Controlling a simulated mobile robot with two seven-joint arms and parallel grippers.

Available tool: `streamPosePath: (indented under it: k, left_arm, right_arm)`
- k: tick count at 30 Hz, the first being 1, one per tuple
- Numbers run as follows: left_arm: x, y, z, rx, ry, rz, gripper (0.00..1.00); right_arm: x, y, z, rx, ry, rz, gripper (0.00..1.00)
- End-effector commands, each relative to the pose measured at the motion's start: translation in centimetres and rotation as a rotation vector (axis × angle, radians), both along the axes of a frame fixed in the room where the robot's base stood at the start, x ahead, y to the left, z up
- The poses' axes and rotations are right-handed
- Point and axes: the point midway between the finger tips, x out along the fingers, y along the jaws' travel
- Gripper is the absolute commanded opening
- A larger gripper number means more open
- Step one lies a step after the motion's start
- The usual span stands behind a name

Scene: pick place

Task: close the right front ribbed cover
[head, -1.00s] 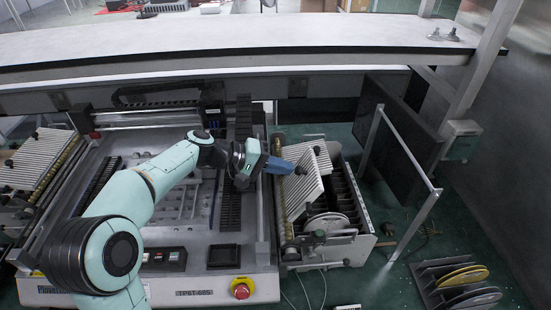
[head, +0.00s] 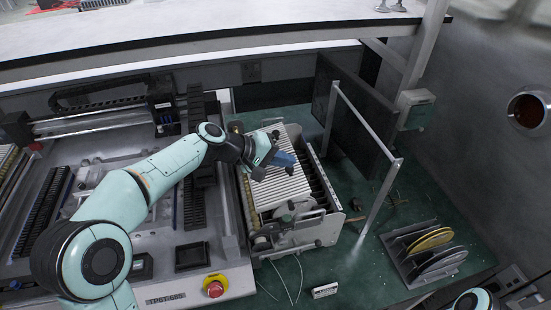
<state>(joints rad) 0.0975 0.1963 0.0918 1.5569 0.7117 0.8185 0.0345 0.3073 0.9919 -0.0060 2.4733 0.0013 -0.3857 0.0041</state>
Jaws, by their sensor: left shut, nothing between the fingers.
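The right front ribbed cover (head: 280,190) is a pale, finely striped panel on the feeder unit at the right side of the machine. It lies over much of the unit, with dark slots showing along its right side. Whether it lies fully flat I cannot tell. My left gripper (head: 285,162), with blue fingers, is shut and empty over the far part of the cover. It hides a piece of the panel, and I cannot tell whether it touches. My right gripper is not in view.
A rack with yellow and grey reels (head: 432,240) stands on the green floor at the right. A metal frame post (head: 382,200) rises right of the feeder. A red emergency button (head: 214,287) sits at the machine's front. A long white shelf (head: 200,40) spans the back.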

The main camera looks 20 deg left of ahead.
Motion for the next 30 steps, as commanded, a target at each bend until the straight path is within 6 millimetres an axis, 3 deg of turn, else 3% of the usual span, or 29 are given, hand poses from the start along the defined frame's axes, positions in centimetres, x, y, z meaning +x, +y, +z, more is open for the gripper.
streamPosePath:
  k: [24, 30]
  left_arm:
    - [0.5, -0.9, -1.0, 0.001, -0.001, -0.001, 0.0]
    - [0.7, -0.9, 0.4, 0.001, -0.003, -0.002, 0.0]
  right_arm:
    - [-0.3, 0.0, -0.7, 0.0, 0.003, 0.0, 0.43]
    - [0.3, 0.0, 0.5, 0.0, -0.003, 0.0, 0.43]
